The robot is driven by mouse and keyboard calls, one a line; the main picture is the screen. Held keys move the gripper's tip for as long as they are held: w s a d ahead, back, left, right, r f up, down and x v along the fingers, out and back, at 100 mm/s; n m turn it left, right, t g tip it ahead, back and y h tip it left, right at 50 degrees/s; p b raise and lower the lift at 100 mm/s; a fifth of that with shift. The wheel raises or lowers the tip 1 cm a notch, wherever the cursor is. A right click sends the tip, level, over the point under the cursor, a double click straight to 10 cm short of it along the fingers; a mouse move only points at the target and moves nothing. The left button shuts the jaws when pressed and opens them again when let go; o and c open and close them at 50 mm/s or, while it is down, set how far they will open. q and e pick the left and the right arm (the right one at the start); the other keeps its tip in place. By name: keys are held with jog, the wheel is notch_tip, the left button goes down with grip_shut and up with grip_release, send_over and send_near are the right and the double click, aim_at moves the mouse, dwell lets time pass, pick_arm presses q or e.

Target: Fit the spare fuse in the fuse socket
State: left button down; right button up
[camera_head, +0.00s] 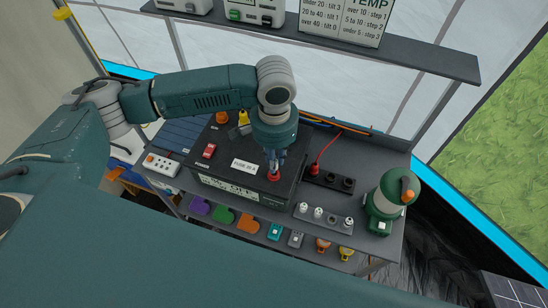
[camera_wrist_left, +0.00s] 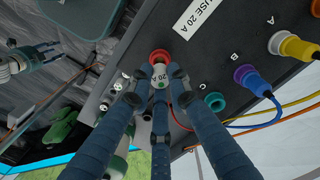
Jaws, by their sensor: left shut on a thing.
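The fuse socket (camera_head: 274,177) is a red ring on top of the black battery box, beside the "FUSE 20 A" label (camera_head: 244,166). It also shows in the left wrist view (camera_wrist_left: 159,54). My left gripper (camera_head: 275,163) points down at it, its fingers shut on the spare fuse (camera_wrist_left: 159,72), a small pale piece. The fuse is at the red ring; the fingers hide how far it sits in. My right gripper (camera_wrist_left: 45,53) shows only in the left wrist view, apart from the box, with its fingers spread and empty.
A strip with several white fuses (camera_head: 323,217) lies right of the box. A dark socket strip (camera_head: 329,180) and a green lantern (camera_head: 390,204) stand nearby. A red cable (camera_head: 326,150) and coloured plugs are close to the gripper. A shelf (camera_head: 420,58) overhangs the back.

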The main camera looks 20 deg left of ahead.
pick_arm(q)
jog(key=shift+f, duration=1.5)
